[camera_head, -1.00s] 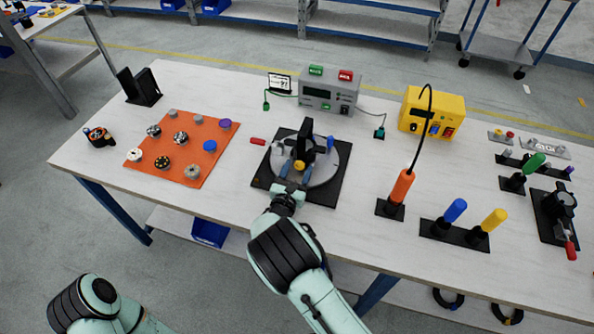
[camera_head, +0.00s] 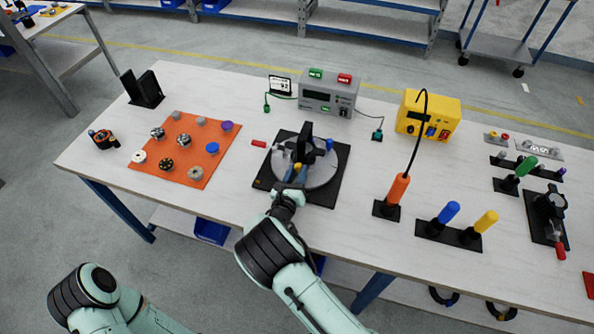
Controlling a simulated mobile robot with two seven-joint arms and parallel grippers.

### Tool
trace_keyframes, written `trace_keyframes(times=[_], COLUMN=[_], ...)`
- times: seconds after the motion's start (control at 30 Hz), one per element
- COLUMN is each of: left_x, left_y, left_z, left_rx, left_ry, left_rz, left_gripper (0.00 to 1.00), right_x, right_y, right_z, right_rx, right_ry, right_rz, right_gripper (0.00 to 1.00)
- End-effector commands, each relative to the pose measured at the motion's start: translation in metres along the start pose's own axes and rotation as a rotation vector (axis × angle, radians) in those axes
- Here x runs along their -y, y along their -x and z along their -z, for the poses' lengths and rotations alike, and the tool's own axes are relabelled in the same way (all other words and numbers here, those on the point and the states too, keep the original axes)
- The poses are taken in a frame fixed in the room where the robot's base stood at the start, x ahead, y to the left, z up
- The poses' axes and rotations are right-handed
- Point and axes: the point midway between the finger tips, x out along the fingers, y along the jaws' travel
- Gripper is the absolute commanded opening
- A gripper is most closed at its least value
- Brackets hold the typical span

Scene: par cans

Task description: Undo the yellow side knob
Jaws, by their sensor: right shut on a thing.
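The yellow side knob (camera_head: 298,166) sits on the near side of the black upright fixture (camera_head: 305,143), which stands on a round grey turntable (camera_head: 330,175) on a black base plate. A blue knob (camera_head: 329,144) shows on the fixture's right. My left arm is at the bottom left; its gripper is out of the picture.
An orange mat (camera_head: 208,165) with several small round parts lies to the left. A grey control box (camera_head: 328,95) and a yellow box (camera_head: 428,115) stand behind. An orange-handled tool (camera_head: 398,189) and blue and yellow handles (camera_head: 449,212) stand upright to the right.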

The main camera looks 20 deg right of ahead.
Motion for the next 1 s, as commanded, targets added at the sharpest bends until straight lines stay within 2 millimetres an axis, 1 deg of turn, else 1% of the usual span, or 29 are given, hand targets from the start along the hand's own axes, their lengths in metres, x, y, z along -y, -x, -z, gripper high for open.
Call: trace_keyframes(times=[0.1,0.13,0.2,0.5,0.57,0.63,0.77,1.0], left_x=[0.000,0.000,0.000,0.000,0.001,0.001,0.002,0.005], left_y=[-0.001,-0.001,-0.001,-0.001,-0.001,-0.002,-0.005,-0.010], left_z=[0.000,0.000,0.000,0.000,-0.001,-0.001,-0.001,-0.002], left_rx=[0.001,0.001,0.001,0.001,0.001,0.002,0.003,0.005], left_ry=[0.000,0.000,0.000,0.000,0.000,0.001,0.001,0.002], left_rz=[0.000,0.000,0.000,0.000,0.000,0.001,0.001,0.002], left_gripper=[0.59,0.59,0.59,0.59,0.59,0.59,0.59,0.59], right_x=[0.000,0.000,0.000,0.000,-0.001,-0.001,-0.001,-0.001], right_y=[0.000,0.000,0.000,0.001,0.004,0.012,0.036,0.091], right_z=[0.000,0.000,0.000,0.000,0.000,0.000,0.001,0.001], right_rx=[0.001,0.001,0.001,0.001,0.001,0.000,0.000,0.001], right_ry=[-0.002,-0.002,-0.002,-0.003,-0.003,-0.002,-0.002,-0.002], right_rz=[0.001,0.001,0.001,0.000,-0.001,-0.002,-0.004,-0.004], right_gripper=[0.02,0.39,0.59,0.59,0.59,0.59,0.59,0.59])
